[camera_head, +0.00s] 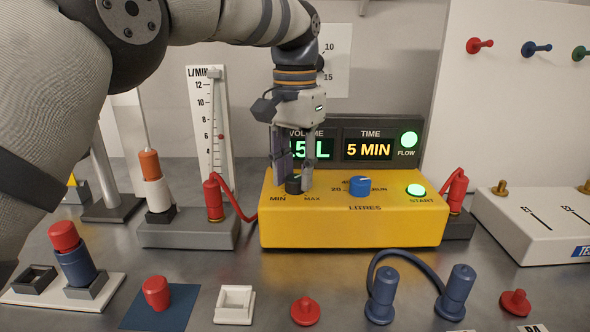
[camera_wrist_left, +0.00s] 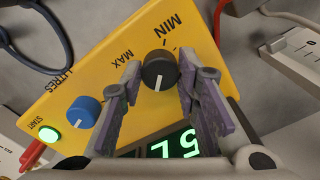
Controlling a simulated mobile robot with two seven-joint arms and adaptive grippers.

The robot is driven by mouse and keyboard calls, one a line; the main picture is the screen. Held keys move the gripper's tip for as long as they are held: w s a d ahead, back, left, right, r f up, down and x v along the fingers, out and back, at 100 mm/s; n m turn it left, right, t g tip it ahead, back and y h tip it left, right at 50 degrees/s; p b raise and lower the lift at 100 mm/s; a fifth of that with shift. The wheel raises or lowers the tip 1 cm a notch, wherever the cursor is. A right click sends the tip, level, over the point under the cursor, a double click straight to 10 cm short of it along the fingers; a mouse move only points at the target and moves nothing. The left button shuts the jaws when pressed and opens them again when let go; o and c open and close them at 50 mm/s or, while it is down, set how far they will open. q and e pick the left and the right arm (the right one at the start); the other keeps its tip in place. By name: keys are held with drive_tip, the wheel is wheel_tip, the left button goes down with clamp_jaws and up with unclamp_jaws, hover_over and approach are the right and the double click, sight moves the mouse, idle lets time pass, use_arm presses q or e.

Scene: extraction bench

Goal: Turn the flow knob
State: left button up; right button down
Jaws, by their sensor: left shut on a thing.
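The flow knob (camera_head: 293,185) is a small black dial on top of the yellow pump box (camera_head: 350,234), between the MIN and MAX marks. In the left wrist view the black knob (camera_wrist_left: 160,70) shows a white pointer line facing the display side. My left gripper (camera_head: 295,187) comes down from above with one finger on each side of the knob and is shut on it. The fingers hide part of the knob's sides in the head view. My right gripper is not in view.
A blue knob (camera_head: 360,187) and a green START button (camera_head: 416,190) sit to the right on the box. The display (camera_head: 368,149) behind reads 5 MIN. Red-hosed connectors (camera_head: 214,199) flank the box. Several pegs and sockets stand in front.

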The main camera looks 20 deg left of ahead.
sight(295, 178)
use_arm(q)
drive_tip(key=shift+f+m, duration=0.15)
drive_tip(key=shift+m, duration=1.45)
drive_tip(key=o, duration=1.2)
wheel_tip(295, 178, up, 7)
drive_tip(key=shift+w+f, duration=0.1)
drive_tip(key=shift+w, duration=0.05)
drive_tip(key=shift+r, duration=0.4)
